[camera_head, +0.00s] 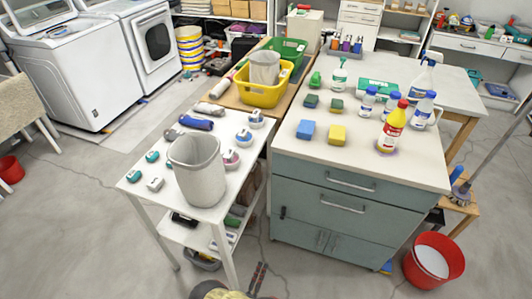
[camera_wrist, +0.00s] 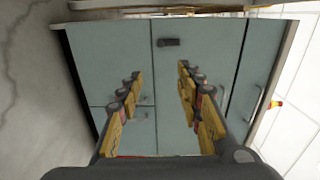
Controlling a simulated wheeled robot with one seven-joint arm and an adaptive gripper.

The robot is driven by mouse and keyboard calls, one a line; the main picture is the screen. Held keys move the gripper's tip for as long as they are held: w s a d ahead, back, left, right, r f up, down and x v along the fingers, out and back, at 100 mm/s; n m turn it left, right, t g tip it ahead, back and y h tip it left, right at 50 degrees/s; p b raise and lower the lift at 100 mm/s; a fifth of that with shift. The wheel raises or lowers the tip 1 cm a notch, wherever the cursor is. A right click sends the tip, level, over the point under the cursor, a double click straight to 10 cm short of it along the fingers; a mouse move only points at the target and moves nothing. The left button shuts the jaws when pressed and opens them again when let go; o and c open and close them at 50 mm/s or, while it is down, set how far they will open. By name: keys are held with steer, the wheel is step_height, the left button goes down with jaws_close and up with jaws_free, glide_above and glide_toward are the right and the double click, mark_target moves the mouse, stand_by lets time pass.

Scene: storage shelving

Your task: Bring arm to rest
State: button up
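My gripper (camera_wrist: 160,88) shows in the wrist view with its two yellow-and-grey fingers spread apart. Nothing is held between them; only the front of the grey-green cabinet (camera_wrist: 110,60) shows behind the gap. The fingers appear apart from the cabinet front. In the head view, a dark and yellow part of my arm shows at the bottom edge, and the rest of the arm is out of view. The same cabinet (camera_head: 345,215) stands right of centre in the head view.
A white side table (camera_head: 135,185) with a grey bin (camera_head: 198,172) stands left of the cabinet. Bottles and sponges stand on the cabinet's worktop (camera_head: 300,150). A red bucket (camera_head: 434,262) is on the floor at right. The floor at lower left (camera_head: 70,235) is clear.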

steer(key=s+d+f+m+g+h, duration=0.1)
steer(key=s+d+m+g+h, duration=0.35)
steer(key=d+m, duration=0.4)
steer(key=s+d+r+m+g+h, duration=0.3)
steer(key=s+r+m+g, duration=0.1)
steer(key=r+m, duration=0.35)
steer(key=s+a+r+m+g+y+p, duration=0.15)
steer(key=r+m+g+y, duration=0.35)
steer(key=r+m, duration=0.95)
steer(key=s+r+m+g+y+p, duration=0.3)
steer(key=r+m+g, duration=0.5)
steer(key=r, duration=1.2)
steer(key=s+d+r+m+t+y+p, duration=0.1)
steer(key=d+r+m+t, duration=0.4)
steer(key=r, duration=1)
steer(key=s+d+r+m+t+y+p, duration=0.1)
steer(key=d+r+m+t+y, duration=0.3)
steer(key=r, duration=1.1)
steer(key=s+d+m+t, duration=0.1)
steer(key=d+m, duration=0.1)
steer(key=shift+s+m+y+p, duration=0.2)
steer(key=shift+m+y+p, duration=0.1)
steer(key=shift+m+y, duration=0.05)
steer(key=shift+c, duration=0.2)
